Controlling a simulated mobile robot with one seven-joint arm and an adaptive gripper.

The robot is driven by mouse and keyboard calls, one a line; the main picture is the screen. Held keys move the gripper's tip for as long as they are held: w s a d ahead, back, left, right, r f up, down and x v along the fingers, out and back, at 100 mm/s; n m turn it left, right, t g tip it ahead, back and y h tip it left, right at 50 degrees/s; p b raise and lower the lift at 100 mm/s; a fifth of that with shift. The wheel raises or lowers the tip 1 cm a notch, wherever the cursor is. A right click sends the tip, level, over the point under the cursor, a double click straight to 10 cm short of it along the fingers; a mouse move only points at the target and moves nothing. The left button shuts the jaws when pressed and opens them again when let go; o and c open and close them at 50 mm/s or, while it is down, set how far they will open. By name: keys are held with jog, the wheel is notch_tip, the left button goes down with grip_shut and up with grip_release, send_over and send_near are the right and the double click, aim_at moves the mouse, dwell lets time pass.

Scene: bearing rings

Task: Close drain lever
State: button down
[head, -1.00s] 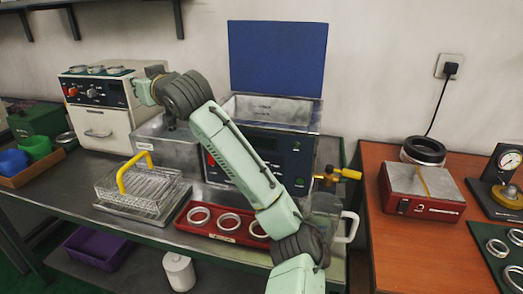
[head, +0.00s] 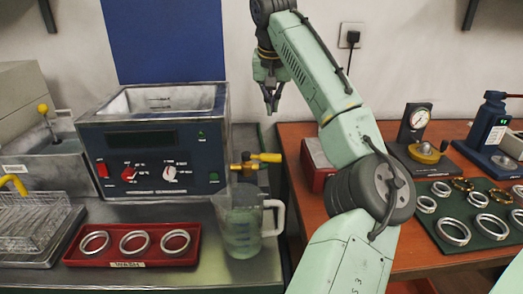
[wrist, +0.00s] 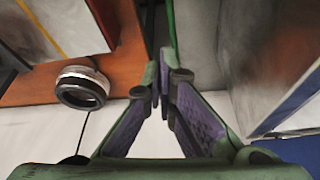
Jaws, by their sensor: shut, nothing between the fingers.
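The drain lever (head: 266,157) is a yellow handle on a brass valve at the right side of the ultrasonic bath (head: 150,150). It points right, roughly level, above a clear measuring jug (head: 240,228). My gripper (head: 271,110) points down above the lever and slightly right of it, apart from it, with its fingers shut and empty. In the wrist view the fingertips (wrist: 162,78) come together in the middle. I cannot make out the lever in that view.
The jug's handle sticks out right beneath the valve. A red tray (head: 135,262) with metal rings lies in front of the bath. The orange table (head: 425,163) stands at the right, with a red box (head: 316,165) near its left edge. The bath's blue lid (head: 165,40) stands up behind.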

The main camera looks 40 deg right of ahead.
aim_at(261, 157)
jog(key=shift+s+d+f, duration=0.3)
jog(key=shift+d+f, duration=0.1)
notch_tip(261, 157, down, 10)
jog(key=p, duration=0.1)
jog(key=shift+s+a, duration=0.2)
jog(key=shift+a, duration=0.05)
dwell(0.5)
